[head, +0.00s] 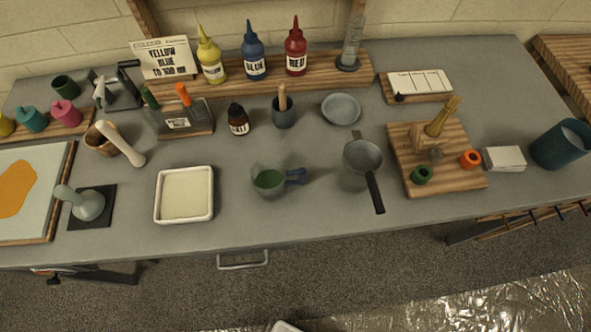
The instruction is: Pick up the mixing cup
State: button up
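My gripper does not show in the head view. Only a pale shape (286,327) cuts into the bottom edge, and I cannot tell what it is.
A white tray (184,219) stands left of the cup. A strainer (362,157) with a dark handle is to the right. Behind are a grey pot (284,119) holding a wooden stick, a dark bottle (238,121) and a shallow dish (341,109). The table in front is clear.

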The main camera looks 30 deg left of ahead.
aim_at(267, 175)
jog(key=k+u, duration=0.35)
jog(key=k+j+u, duration=0.15)
jog(key=u, duration=0.2)
jog(key=k+j+u, duration=0.35)
jog(key=k+l, duration=0.05)
jog(key=l, duration=0.05)
